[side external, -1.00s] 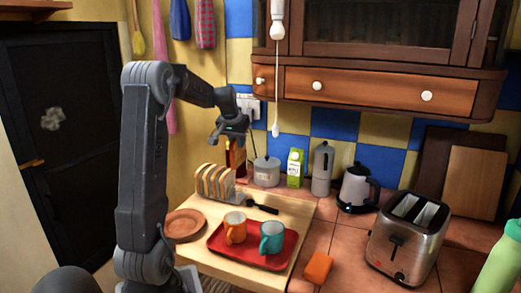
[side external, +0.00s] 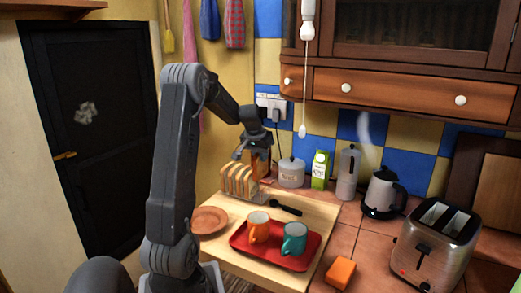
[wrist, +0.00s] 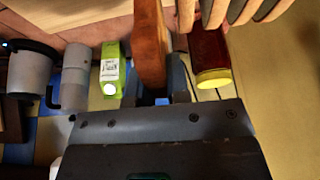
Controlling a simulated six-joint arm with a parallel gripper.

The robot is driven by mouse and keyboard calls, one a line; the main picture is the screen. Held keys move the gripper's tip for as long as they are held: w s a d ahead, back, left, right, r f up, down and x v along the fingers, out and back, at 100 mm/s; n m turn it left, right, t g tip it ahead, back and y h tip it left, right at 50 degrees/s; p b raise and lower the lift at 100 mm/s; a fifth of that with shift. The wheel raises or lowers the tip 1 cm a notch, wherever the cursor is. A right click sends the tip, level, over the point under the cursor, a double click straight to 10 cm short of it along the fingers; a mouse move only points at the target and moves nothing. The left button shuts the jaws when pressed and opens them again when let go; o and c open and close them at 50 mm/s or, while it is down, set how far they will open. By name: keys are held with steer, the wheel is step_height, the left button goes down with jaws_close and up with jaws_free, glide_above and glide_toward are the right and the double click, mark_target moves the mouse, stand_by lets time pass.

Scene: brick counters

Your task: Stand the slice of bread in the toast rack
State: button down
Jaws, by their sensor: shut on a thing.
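My gripper (side external: 257,146) is shut on a brown slice of bread (wrist: 150,45), which hangs below it in the side view (side external: 261,164). In the wrist view the slice stands edge-on between the fingers (wrist: 165,97). The toast rack (side external: 238,181) stands on the pale board at its back left and holds several slices. The held slice is up and just right of the rack in the side view, apart from it as far as I can tell. In the wrist view the rack's slices (wrist: 240,10) show at top right; most of the rack is out of frame.
A dark red jar with a yellow lid (wrist: 212,62) stands close beside the held slice. A canister (side external: 291,173), milk carton (side external: 320,170), moka pot (side external: 347,175) and kettle (side external: 384,193) line the back. A red tray (side external: 272,262) with two mugs and a plate (side external: 209,220) are in front.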

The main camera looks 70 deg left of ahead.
mark_target(260, 172)
steer(key=shift+f, duration=3.5)
steer(key=c, duration=1)
jaws_free()
steer(key=v, duration=1.4)
